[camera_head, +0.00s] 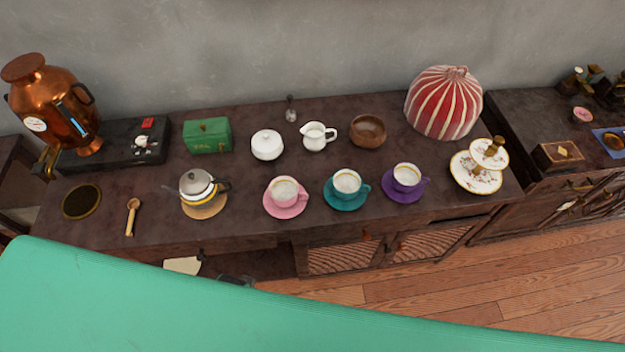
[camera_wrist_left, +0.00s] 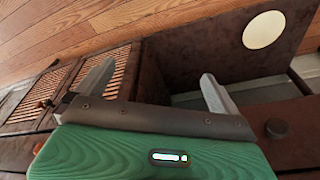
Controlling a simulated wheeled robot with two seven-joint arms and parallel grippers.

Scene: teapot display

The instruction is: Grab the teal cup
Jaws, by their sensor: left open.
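The teal cup (camera_head: 347,184) stands upright on a teal saucer (camera_head: 343,206) near the front edge of the dark cabinet top, its handle to the right. Its inside looks white. It sits between a pink cup (camera_head: 285,194) and a purple cup (camera_head: 406,179), each on its own saucer. My left gripper (camera_wrist_left: 155,85) is open and empty in the left wrist view, its two fingers wide apart before the cabinet front. The teal cup does not show in that view. My right gripper is not in view.
A teapot (camera_head: 197,186), wooden spoon (camera_head: 132,216), green box (camera_head: 207,136), white sugar bowl (camera_head: 267,145), white creamer (camera_head: 317,136), wooden bowl (camera_head: 368,131) and striped cozy (camera_head: 444,103) share the top. Slatted doors (camera_head: 345,258) and an open lower shelf (camera_head: 270,262) lie below.

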